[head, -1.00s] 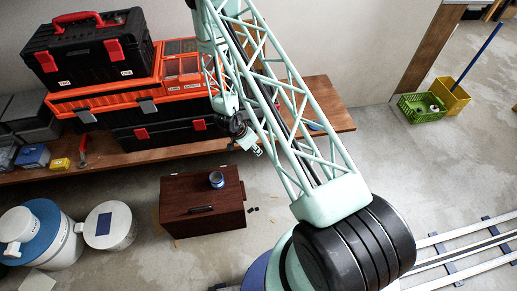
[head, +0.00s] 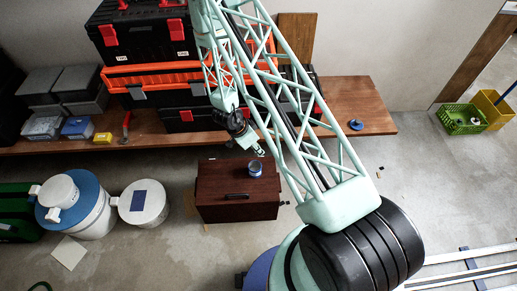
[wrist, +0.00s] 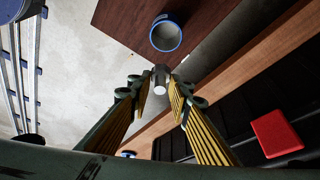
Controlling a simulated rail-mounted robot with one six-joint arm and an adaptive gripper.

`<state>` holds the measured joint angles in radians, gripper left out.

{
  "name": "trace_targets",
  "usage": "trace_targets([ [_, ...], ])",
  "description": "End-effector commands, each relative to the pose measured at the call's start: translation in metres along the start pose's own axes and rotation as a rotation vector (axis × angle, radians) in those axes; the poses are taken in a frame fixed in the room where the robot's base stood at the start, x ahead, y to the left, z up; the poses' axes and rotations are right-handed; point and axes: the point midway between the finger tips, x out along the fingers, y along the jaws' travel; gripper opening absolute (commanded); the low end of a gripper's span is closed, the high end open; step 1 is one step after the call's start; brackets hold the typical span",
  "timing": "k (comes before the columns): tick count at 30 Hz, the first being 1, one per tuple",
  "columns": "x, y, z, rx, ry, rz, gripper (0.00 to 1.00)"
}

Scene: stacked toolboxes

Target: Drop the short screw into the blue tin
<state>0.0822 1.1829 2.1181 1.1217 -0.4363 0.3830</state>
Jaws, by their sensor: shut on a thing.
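The blue tin (head: 255,169) stands upright on the dark wooden box (head: 222,193). My gripper (head: 261,152) is just above and slightly right of the tin in the head view. In the wrist view my gripper (wrist: 158,88) is shut on the short screw (wrist: 160,78), a small grey piece between the fingertips. The screw appears below the tin in the picture, apart from it. It is too small to make out in the head view.
A wooden bench (head: 345,100) with stacked black and orange toolboxes (head: 150,70) runs behind the box. White canisters (head: 143,202) stand left of the box. Green (head: 462,120) and yellow crates are at the far right. The floor around the box is mostly clear.

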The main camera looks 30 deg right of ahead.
Motion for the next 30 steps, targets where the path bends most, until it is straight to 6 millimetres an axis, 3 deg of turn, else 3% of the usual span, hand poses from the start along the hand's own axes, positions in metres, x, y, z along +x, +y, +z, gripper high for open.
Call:
trace_targets([
  [16, 0.003, 0.0, 0.001, 0.0, 0.0, 0.0, 0.07],
  [30, 0.03, 0.0, 0.012, -0.001, 0.0, 0.0, 0.07],
])
